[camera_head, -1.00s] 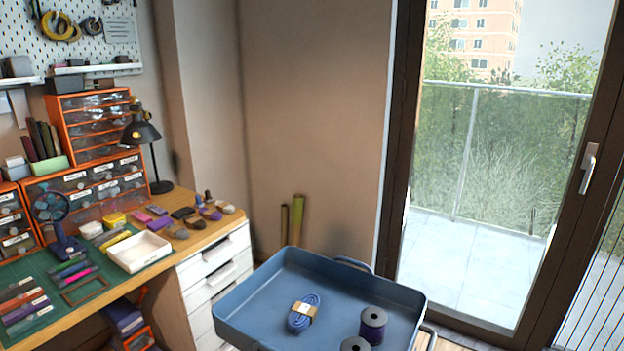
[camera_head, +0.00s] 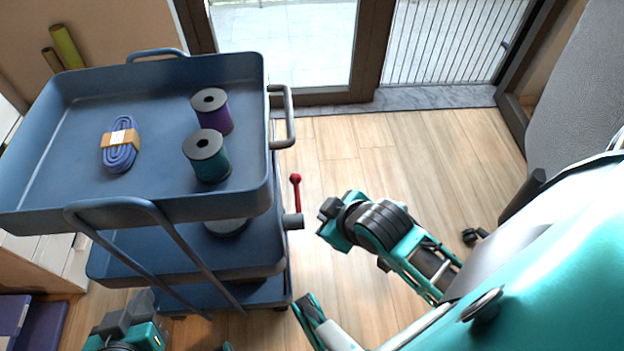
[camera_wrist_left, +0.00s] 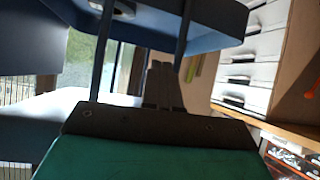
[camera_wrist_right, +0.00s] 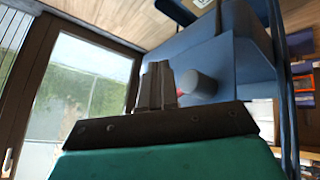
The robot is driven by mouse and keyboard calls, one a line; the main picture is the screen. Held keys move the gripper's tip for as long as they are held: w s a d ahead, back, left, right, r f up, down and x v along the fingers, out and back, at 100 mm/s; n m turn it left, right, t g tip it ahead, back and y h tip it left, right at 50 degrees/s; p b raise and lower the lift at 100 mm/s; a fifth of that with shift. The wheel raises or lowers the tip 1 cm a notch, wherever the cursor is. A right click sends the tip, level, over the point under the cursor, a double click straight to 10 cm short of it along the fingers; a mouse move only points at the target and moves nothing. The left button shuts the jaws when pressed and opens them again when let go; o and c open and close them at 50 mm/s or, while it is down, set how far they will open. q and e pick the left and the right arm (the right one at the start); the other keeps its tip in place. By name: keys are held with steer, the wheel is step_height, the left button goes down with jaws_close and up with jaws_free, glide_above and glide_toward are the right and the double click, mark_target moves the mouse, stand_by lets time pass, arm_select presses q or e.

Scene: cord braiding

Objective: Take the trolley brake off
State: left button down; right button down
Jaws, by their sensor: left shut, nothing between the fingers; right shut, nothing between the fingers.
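The blue trolley (camera_head: 180,209) stands at the left of the head view, with a tray on top and shelves below. A red lever with a round knob (camera_head: 296,180) stands upright at its right side, by a grey cylinder (camera_head: 293,222). My right gripper (camera_head: 327,213) is shut and empty, a little to the right of the cylinder, apart from it. In the right wrist view the cylinder (camera_wrist_right: 198,84) is just right of the shut fingers, which mostly hide the red part (camera_wrist_right: 181,92). My left gripper (camera_head: 140,308) is shut and empty at the trolley's near side, below its push handle (camera_head: 120,203).
The top tray holds a blue cord bundle (camera_head: 120,146), a purple spool (camera_head: 212,110) and a teal spool (camera_head: 206,156). A side handle (camera_head: 290,117) sticks out to the right.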

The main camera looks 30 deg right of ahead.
steer(key=w+d+f+n+t+y+b, duration=0.25)
steer(key=w+f+n+t, duration=0.2)
steer(key=w+n, duration=0.6)
steer(key=w+d+f+n+t+y+b, duration=0.1)
steer(key=w+d+f+n+t+y, duration=0.4)
steer(key=n, duration=1.1)
steer(key=s+d+r+n+g+y, duration=0.2)
steer(key=s+d+n+g+y, duration=0.15)
steer(key=s+n+y, duration=0.45)
steer(key=s+d+r+n+g+y, duration=0.25)
steer(key=n+g, duration=0.25)
steer(key=n, duration=0.6)
steer(key=s+r+x, duration=0.1)
steer(key=r+x, duration=0.1)
steer(key=x, duration=1)
steer(key=shift+s+a+y, duration=0.15)
steer(key=shift+a+y, duration=0.1)
steer(key=shift+y, duration=0.05)
